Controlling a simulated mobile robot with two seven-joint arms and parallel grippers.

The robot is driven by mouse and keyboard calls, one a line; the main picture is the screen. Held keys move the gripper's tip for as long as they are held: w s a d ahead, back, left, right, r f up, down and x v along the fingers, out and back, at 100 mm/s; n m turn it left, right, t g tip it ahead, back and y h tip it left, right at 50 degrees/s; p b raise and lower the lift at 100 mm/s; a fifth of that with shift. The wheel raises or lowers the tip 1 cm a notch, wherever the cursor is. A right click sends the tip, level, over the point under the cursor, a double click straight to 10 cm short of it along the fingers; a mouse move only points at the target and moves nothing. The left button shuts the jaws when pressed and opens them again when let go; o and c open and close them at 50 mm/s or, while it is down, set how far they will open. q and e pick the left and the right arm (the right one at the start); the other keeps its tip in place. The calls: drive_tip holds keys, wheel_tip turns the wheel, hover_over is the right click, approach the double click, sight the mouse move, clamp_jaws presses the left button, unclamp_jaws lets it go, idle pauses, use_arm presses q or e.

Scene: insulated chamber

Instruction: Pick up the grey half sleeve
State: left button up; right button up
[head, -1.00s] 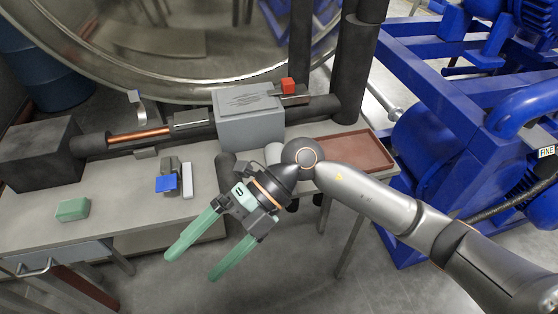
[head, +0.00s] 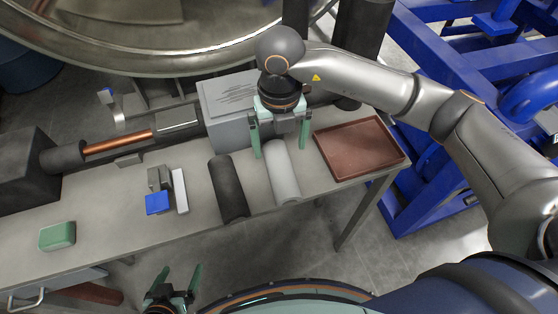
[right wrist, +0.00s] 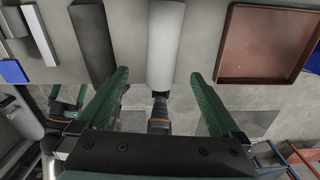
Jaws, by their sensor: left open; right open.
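The grey half sleeve (head: 283,178) is a light grey half-cylinder lying lengthwise, front to back, on the bench. It also shows in the right wrist view (right wrist: 166,45), between the lines of the fingers. A dark half sleeve (head: 228,188) lies just left of it, apart. My right gripper (head: 280,143) is open and empty, at the grey sleeve's far end in the head view, with one green finger on each side. Its fingers (right wrist: 160,76) show no contact in the wrist view; the exact height is unclear. My left gripper (head: 180,276) is open and empty, in front of the bench.
A red-brown tray (head: 345,177) lies right of the grey sleeve. A grey box (head: 222,118) stands behind the sleeves. A white bar (head: 180,190), a blue block (head: 158,203) and a green block (head: 57,236) lie to the left. A pipe with a copper section (head: 118,141) runs behind.

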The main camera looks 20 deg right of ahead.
hover_over(281, 166)
drive_tip(key=f, duration=0.2)
drive_tip(key=s+f, duration=0.1)
drive_tip(key=f, duration=0.1)
drive_tip(key=shift+a, duration=0.25)
drive_tip(key=shift+w+d+f+p, duration=0.1)
drive_tip(key=shift+w+f+p, duration=0.1)
drive_tip(key=shift+f, duration=0.75)
drive_tip(key=shift+w+d+f+p, duration=0.1)
drive_tip(key=shift+f+p, duration=0.1)
drive_tip(key=shift+f, duration=0.8)
drive_tip(key=shift+w+d+f+p, duration=0.1)
drive_tip(key=shift+f+p, duration=0.1)
drive_tip(key=shift+f, duration=0.75)
drive_tip(key=c, duration=1.2)
drive_tip(key=shift+c, duration=0.2)
drive_tip(key=shift+r, duration=0.15)
